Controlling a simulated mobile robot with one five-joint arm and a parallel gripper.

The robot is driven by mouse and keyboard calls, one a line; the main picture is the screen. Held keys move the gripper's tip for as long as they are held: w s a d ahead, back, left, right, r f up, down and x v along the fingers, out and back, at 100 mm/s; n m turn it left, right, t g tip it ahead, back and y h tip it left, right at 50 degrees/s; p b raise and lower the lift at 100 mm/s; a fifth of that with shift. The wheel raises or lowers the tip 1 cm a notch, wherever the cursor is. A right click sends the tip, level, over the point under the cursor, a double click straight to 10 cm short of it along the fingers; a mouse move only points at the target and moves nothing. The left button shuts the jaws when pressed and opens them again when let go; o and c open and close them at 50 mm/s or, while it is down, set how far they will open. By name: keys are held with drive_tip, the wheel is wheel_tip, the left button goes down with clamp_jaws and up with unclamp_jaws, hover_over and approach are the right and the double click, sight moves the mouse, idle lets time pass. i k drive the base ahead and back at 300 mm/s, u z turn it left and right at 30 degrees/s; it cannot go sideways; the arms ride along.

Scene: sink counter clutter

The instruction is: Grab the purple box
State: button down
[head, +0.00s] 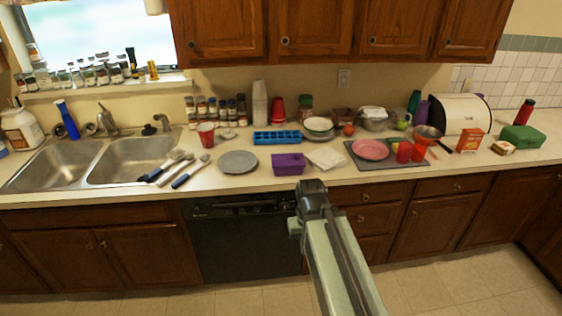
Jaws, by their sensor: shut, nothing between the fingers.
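The purple box (288,164) sits on the counter near its front edge, around the middle of the head view. It is small and low. My gripper (310,187) is at the end of my arm, just below and to the right of the box in the picture, in front of the counter edge. It is shut and empty, and appears apart from the box. The fingertips are small and partly hidden by the arm's end.
A blue tray (278,137) lies behind the box and a grey plate (238,162) to its left. A white cloth-like item (327,157) is close on its right. A pink plate (370,149) rests on a dark mat farther right. Cabinets (367,219) stand below the counter.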

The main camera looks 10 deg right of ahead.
sight(287, 171)
drive_tip(key=z, duration=0.05)
drive_tip(key=i, duration=1.85)
